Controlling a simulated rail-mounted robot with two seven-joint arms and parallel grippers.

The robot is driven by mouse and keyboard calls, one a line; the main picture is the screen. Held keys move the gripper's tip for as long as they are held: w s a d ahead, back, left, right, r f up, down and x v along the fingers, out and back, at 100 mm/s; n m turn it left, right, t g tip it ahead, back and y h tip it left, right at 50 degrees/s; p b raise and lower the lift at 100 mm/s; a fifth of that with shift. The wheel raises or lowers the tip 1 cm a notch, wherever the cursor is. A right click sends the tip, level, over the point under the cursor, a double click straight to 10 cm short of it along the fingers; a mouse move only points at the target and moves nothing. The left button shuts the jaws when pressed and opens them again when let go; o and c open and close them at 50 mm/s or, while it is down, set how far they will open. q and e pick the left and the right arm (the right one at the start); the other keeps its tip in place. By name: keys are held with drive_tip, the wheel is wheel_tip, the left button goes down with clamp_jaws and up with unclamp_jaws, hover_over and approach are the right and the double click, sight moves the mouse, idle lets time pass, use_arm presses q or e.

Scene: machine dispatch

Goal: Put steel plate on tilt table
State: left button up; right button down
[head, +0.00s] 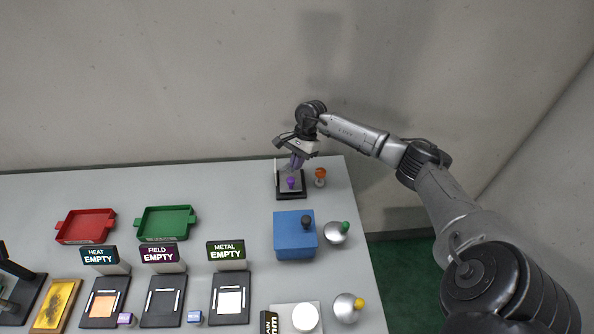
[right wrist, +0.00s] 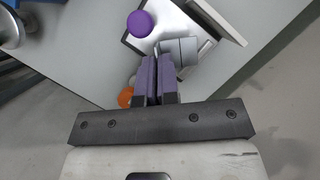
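The tilt table appears to be the small dark-framed stand (head: 279,193) at the back right of the bench, with a pale top and a purple knob (head: 291,183). The knob also shows in the right wrist view (right wrist: 141,24). My right gripper (head: 297,163) is right over this stand, pointing down. In the right wrist view its purple fingers (right wrist: 157,72) are nearly together. A small grey metal piece (right wrist: 180,48), apparently the steel plate, shows at their tips over the stand; the fingers hide part of it. Whether it touches the top is unclear. My left gripper is not in view.
An orange-topped knob (head: 320,174) stands close right of the stand. A blue box (head: 295,237) and a green-knobbed dome (head: 337,232) are in front. Red (head: 86,226) and green (head: 166,222) trays lie left. Bench between green tray and stand is clear.

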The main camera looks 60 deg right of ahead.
sight(297, 177)
drive_tip(key=shift+f, duration=2)
drive_tip(key=shift+f, duration=0.15)
drive_tip(key=c, duration=1.4)
unclamp_jaws()
drive_tip(key=shift+o, duration=0.2)
drive_tip(key=shift+r, duration=0.3)
drive_tip(key=v, duration=1.1)
drive_tip(key=shift+d+r, duration=0.15)
drive_tip(key=shift+r, duration=0.2)
drive_tip(key=shift+s, duration=0.1)
